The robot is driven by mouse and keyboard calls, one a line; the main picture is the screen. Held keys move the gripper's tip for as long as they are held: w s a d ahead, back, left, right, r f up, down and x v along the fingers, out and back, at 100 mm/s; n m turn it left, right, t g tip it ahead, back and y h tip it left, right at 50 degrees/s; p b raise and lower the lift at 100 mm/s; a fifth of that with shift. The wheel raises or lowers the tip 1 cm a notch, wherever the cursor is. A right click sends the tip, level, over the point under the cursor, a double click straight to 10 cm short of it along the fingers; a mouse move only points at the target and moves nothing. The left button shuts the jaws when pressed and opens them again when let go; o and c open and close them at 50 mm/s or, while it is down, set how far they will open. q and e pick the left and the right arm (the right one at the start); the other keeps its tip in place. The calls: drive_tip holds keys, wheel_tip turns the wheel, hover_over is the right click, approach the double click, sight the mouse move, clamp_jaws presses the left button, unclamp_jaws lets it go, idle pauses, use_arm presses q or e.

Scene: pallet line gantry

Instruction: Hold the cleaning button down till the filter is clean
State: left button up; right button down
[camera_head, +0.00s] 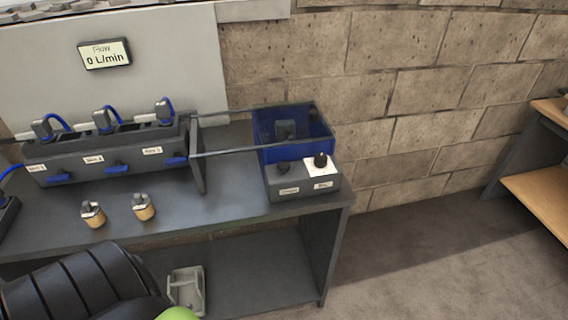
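A grey control box (304,187) stands at the right end of the dark bench, in front of a blue bin. It carries two black knobs or buttons: a left one (283,167) on grey and a right one (320,160) on a white plate. Each has a small label too blurred to read, so I cannot tell which is the cleaning button. Two brass-coloured cylinders with grey tops, possibly filters, stand on the bench, a left one (93,214) and a right one (143,207). Neither gripper is in view.
The blue bin (292,152) holds a dark block. A dark manifold (108,161) has blue levers and hoses. Rails run from it to the bin. A display (104,54) reads 0 L/min. A grey tray (187,289) is low down. Floor is clear at right, before a wooden shelf (540,200).

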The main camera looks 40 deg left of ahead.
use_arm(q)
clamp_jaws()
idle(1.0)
